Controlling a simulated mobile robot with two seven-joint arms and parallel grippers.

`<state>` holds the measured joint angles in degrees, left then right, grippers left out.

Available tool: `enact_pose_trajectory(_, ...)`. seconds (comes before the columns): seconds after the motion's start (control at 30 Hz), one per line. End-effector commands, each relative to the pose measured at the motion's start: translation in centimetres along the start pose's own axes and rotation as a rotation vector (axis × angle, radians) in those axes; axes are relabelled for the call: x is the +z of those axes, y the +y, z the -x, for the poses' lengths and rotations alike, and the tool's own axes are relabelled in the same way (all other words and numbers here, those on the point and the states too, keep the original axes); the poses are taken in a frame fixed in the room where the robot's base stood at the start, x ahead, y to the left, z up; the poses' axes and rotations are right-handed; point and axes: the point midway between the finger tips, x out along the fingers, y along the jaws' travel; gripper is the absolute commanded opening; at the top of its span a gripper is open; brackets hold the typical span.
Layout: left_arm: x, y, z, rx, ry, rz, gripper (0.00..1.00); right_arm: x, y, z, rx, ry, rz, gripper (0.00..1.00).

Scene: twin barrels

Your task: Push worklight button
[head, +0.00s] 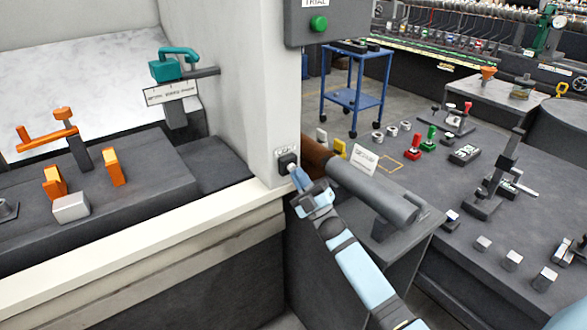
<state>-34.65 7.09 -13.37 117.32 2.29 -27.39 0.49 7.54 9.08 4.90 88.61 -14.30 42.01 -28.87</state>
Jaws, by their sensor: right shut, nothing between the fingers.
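A small black button or switch (287,162) sits on the front of the pale pillar, under a small label whose text is too small to read. My right gripper (296,176) is shut and empty, its fingertips at or just beside the lower right of this black switch. I cannot tell whether they touch it. A green button (319,23) sits on the dark grey panel above, under a sign reading "TRIAL". My left gripper is not in view.
A dark cylinder with a brown end (372,190) lies close right of my gripper. A bench (500,235) with several fixtures stands at right. A blue cart (353,98) stands behind. Orange fixtures (112,167) and a teal clamp (165,69) are at left.

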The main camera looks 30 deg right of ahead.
Motion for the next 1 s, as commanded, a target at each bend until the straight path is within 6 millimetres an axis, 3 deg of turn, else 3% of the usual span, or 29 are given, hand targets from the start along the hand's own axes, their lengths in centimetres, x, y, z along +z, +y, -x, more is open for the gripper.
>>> enact_pose_trajectory(0.47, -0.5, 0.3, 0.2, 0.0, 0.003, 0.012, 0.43, -0.5, 0.5, 0.7, 0.0, 0.0, 0.0, 0.0)
enact_pose_trajectory(1.0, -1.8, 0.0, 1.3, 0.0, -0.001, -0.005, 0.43, -3.1, 3.2, 4.2, 0.0, -0.001, 0.0, 0.0)
